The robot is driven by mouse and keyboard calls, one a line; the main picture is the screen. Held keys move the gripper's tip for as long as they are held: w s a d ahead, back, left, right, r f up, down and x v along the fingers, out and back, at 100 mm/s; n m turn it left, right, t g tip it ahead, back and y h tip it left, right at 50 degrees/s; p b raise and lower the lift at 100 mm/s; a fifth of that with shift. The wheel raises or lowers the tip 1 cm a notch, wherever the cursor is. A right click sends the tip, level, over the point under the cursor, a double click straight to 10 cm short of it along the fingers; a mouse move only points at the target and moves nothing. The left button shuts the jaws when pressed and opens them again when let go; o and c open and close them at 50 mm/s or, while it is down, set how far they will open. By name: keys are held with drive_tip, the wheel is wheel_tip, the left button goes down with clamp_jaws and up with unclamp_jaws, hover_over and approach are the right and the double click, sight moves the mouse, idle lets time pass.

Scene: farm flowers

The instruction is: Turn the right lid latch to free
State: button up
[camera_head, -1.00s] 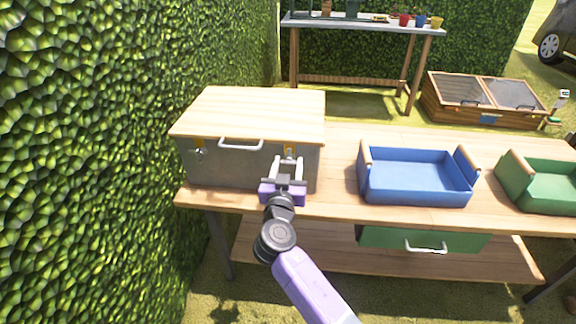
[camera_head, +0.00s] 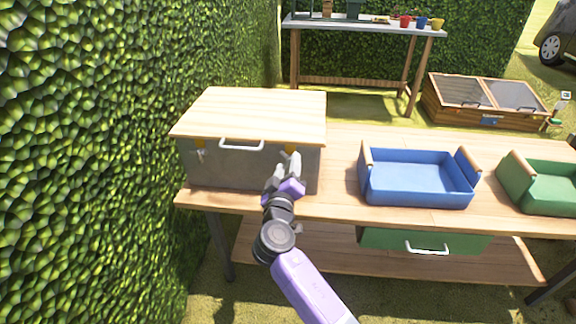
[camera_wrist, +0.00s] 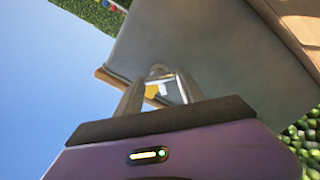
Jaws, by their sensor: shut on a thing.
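A grey metal box (camera_head: 225,168) with a closed wooden lid (camera_head: 255,112) stands at the left end of the workbench. The right lid latch is on its front face, mostly hidden by my gripper (camera_head: 290,163) in the head view. In the wrist view the latch (camera_wrist: 158,70) shows as a grey metal piece between the fingertips, with a yellow plate (camera_wrist: 152,91) by it. My gripper (camera_wrist: 158,85) is shut on the latch and rolled to a slant against the box front. The left latch (camera_head: 201,154) hangs at the box's left front.
A white lid handle (camera_head: 241,145) lies between the latches, left of my gripper. A blue tray (camera_head: 418,190) and a green tray (camera_head: 545,190) stand to the right on the bench (camera_head: 340,180). A green drawer (camera_head: 395,239) is below. A hedge (camera_head: 90,160) closes off the left.

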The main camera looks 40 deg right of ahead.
drive_tip(key=n+p, duration=0.1)
drive_tip(key=n, duration=0.3)
drive_tip(key=shift+n, duration=0.3)
drive_tip(key=n+p, duration=0.2)
drive_tip(key=n, duration=0.2)
drive_tip(key=shift+a+f, duration=0.1)
drive_tip(key=shift+f, duration=0.05)
drive_tip(key=shift+f+n, duration=0.1)
drive_tip(key=shift+n, duration=0.2)
drive_tip(key=o, duration=1.4)
drive_tip(key=shift+c, duration=0.2)
drive_tip(key=v, duration=0.7)
drive_tip(key=shift+s+a, duration=0.2)
drive_tip(key=shift+a, duration=0.1)
